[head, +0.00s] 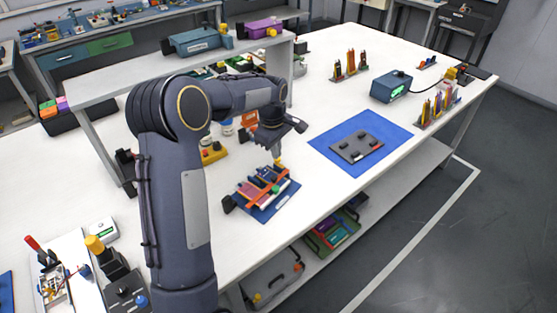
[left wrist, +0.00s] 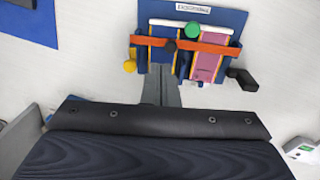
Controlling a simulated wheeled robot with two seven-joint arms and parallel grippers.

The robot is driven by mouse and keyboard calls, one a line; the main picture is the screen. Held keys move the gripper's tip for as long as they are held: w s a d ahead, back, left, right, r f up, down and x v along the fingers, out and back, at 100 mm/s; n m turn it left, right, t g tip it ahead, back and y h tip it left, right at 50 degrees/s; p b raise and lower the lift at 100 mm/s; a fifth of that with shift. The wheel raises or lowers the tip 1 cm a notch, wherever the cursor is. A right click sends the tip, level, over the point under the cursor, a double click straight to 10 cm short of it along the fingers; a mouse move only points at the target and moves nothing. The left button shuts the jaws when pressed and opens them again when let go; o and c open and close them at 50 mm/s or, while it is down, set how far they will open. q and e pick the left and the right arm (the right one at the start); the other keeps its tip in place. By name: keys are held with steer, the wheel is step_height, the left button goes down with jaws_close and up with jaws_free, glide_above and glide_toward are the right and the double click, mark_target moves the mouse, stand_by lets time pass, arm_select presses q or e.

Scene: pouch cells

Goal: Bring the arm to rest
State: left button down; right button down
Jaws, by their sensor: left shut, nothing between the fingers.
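My left arm comes in from the left in the head view and reaches over the white table. Its left gripper (head: 277,154) is shut and empty, just above and behind a blue fixture (head: 283,206) with an orange strap and several small coloured parts. In the left wrist view the shut fingers of the gripper (left wrist: 161,80) point toward the same fixture (left wrist: 232,20), which holds blue and pink flat pieces under the orange strap (left wrist: 212,47). I cannot tell whether the fingertips touch the fixture. My right gripper is not in view.
A blue mat (head: 325,143) with a grey plate (head: 357,147) lies to the right. A blue-grey box (head: 391,87) and racks of coloured tools (head: 350,66) stand farther back. A raised shelf (head: 120,89) stands behind my arm. White table is clear between fixture and mat.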

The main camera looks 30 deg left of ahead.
arm_select(q)
steer(key=s+d+r+m+t+h, duration=0.1)
steer(key=s+r+m, duration=0.2)
steer(key=s+r, duration=0.65)
steer(key=s+d+f+m+t+h, duration=0.1)
steer(key=s+d+m, duration=0.4)
steer(key=s, duration=0.6)
steer(key=s+d+f+m+t+h, duration=0.1)
steer(key=s+d+m+t, duration=0.1)
steer(key=s+d+m, duration=0.4)
steer(key=s, duration=0.5)
steer(key=shift+s+d+f+h, duration=0.15)
steer(key=shift+s+f+h, duration=0.15)
steer(key=shift+f, duration=0.1)
